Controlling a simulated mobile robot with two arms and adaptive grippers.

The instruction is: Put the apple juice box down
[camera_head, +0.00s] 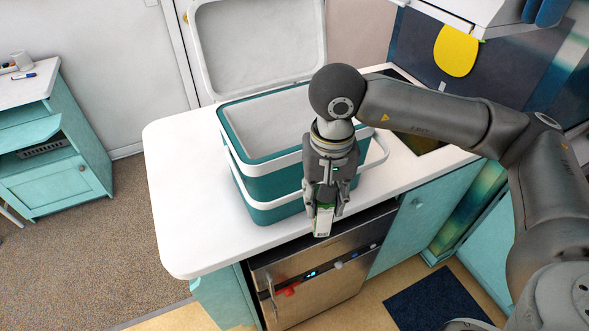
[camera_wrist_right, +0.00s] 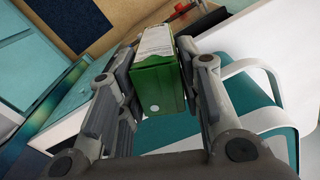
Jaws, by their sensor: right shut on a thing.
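The apple juice box (camera_head: 323,221) is a small green and white carton. My right gripper (camera_head: 325,203) is shut on it and points down at the front edge of the white counter, just in front of the cooler. In the right wrist view the box (camera_wrist_right: 158,84) sits between the two fingers of the gripper (camera_wrist_right: 155,95), its green end facing the camera. I cannot tell whether the box touches the counter. My left gripper is in neither view.
A teal and white cooler (camera_head: 262,212) with its lid (camera_head: 258,45) raised stands on the white counter (camera_head: 180,190). Its visible interior looks empty. The counter left of it is clear. A steel-fronted appliance (camera_head: 320,283) is below the front edge.

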